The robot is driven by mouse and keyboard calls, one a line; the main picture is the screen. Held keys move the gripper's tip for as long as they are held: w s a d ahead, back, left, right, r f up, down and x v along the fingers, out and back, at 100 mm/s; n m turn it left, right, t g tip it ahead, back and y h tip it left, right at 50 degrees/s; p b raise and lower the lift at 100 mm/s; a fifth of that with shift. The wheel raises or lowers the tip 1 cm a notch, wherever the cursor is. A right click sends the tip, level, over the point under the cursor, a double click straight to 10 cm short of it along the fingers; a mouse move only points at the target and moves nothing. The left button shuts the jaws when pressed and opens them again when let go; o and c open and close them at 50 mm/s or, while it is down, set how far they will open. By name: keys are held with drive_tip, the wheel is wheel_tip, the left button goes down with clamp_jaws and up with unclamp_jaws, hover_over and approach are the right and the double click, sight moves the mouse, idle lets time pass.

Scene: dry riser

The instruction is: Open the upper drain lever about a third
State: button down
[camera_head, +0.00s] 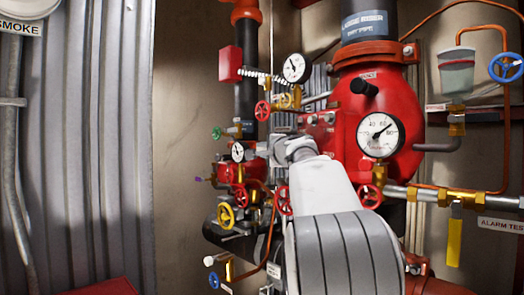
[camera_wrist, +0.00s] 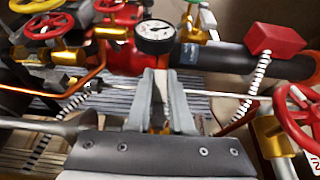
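I cannot tell for certain which part is the upper drain lever. No part in view carries a readable drain label. Brass-coloured parts show through the gap, and I see nothing clearly gripped. The fingertips point toward a black-rimmed gauge (camera_wrist: 155,37).
A large red valve body (camera_head: 395,100) with a gauge (camera_head: 380,134) stands at right. A yellow lever (camera_head: 454,243) hangs by the ALARM TEST label. Several handwheels crowd the pipework, including a red one (camera_wrist: 302,118) close at right in the wrist view.

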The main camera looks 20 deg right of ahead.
drive_tip(key=shift+r+p, duration=0.15)
drive_tip(key=shift+p, duration=0.45)
drive_tip(key=shift+g+p, duration=0.3)
drive_tip(key=shift+p, duration=0.3)
drive_tip(key=shift+n+g+p, duration=0.3)
drive_tip(key=shift+g+p, duration=0.1)
drive_tip(key=shift+p, duration=0.65)
drive_tip(key=shift+f+n+g+p, duration=0.35)
drive_tip(key=shift+f+g, duration=0.25)
drive_tip(key=shift+g, duration=0.1)
drive_tip(key=shift+s+d+f+g, duration=0.15)
drive_tip(key=shift+f+g, duration=0.25)
drive_tip(key=shift+g, duration=0.5)
drive_tip(key=c, duration=0.8)
unclamp_jaws()
drive_tip(key=shift+s, duration=0.15)
